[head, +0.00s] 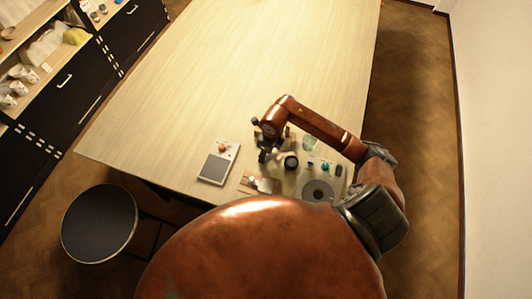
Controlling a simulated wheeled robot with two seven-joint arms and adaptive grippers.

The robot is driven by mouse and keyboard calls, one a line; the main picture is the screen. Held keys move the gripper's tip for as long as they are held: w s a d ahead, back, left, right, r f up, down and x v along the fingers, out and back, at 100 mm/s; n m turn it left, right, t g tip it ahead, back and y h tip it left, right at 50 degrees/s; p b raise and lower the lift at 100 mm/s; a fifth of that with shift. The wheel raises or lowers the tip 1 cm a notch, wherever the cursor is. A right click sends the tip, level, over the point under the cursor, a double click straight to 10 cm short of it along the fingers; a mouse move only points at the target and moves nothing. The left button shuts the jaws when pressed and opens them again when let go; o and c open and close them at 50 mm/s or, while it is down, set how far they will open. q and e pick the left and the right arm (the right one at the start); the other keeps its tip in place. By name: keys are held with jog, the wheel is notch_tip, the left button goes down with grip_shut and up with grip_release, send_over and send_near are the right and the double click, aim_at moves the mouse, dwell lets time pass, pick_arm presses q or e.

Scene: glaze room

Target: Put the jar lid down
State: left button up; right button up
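My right gripper (264,148) is at the near edge of the table, at the end of the red-brown arm that comes in from the right. It is small and dark in the head view, and I cannot tell whether its fingers are open or shut. I cannot make out a jar lid for certain. A dark round thing (291,162) is just right of the gripper; it may be a lid or a knob. A pale green glass-like thing (309,143), possibly a jar, stands behind it, partly under the arm. My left gripper is not in view.
A white-and-grey flat device (213,169) lies left of the gripper with a small orange-brown thing (222,147) on it. A pale board or tray with a grey disc (317,190) and a teal piece (325,167) is on the right. The table's (240,65) far part is clear. A stool (98,223) stands left.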

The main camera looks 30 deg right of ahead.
aim_at(269, 158)
jog(key=shift+f, duration=0.1)
jog(key=shift+f, duration=0.15)
jog(key=o, duration=0.9)
jog(key=shift+o, duration=0.2)
jog(key=shift+r, duration=0.25)
notch_tip(269, 158, up, 12)
jog(key=s+b, duration=0.1)
jog(key=b, duration=0.1)
jog(key=shift+s+d, duration=0.15)
jog(key=shift+d, duration=0.2)
